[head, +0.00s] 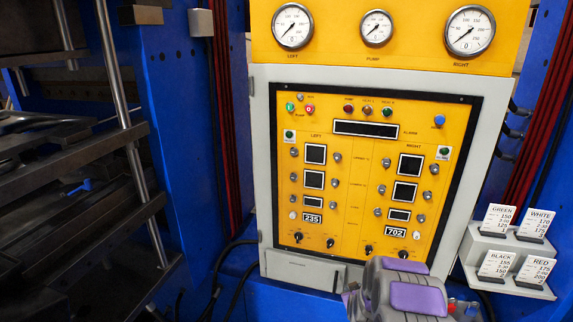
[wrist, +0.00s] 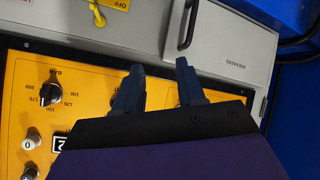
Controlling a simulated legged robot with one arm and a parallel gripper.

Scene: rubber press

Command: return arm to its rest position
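My arm shows at the bottom of the head view as grey and purple links, low in front of the yellow control panel (head: 345,230). In the wrist view my gripper (wrist: 157,82) has its two dark fingers apart with nothing between them. The fingers point toward the grey lower edge of the panel housing. The panel's black knobs (wrist: 48,95) show at the left of that view. I cannot tell the distance from the fingertips to the panel.
Three gauges (head: 376,28) sit above the panel. Dark press plates (head: 75,200) stand at the left. A small rack (head: 510,262) with labelled cards is at the right. Cables (head: 232,275) hang below left. A yellow switch (wrist: 97,14) shows in the wrist view.

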